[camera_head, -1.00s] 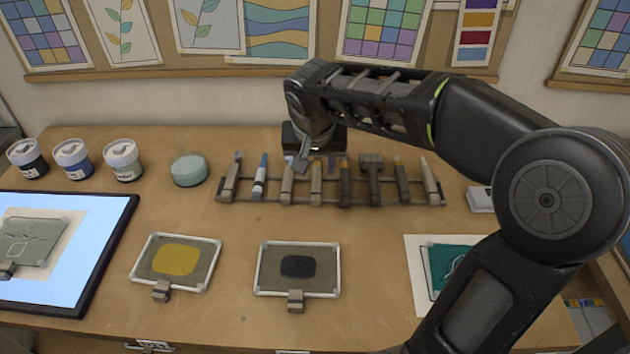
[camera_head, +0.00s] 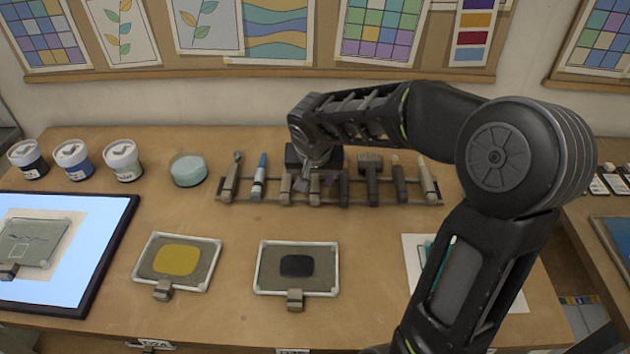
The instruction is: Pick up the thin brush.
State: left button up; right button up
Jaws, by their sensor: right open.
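A row of several brushes and tools lies in a low dark rack (camera_head: 240,202) at the middle of the table. The thin brush is not certain; slim handles at the right end (camera_head: 428,182) and below my gripper (camera_head: 315,193) are candidates. My right gripper (camera_head: 317,182) points down over the middle of the row, its fingers apart. The gripper body hides the upper ends of the handles there. Whether a finger touches a handle cannot be told. My left gripper does not show.
Three paint jars (camera_head: 72,160) and a teal round pot (camera_head: 188,170) stand left of the rack. A yellow panel (camera_head: 178,258) and a dark panel (camera_head: 296,266) lie in front. A lit pad (camera_head: 60,270) is at the left. My right arm covers much of the right side.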

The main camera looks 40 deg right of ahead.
dwell(0.5)
grip_shut()
dwell(0.3)
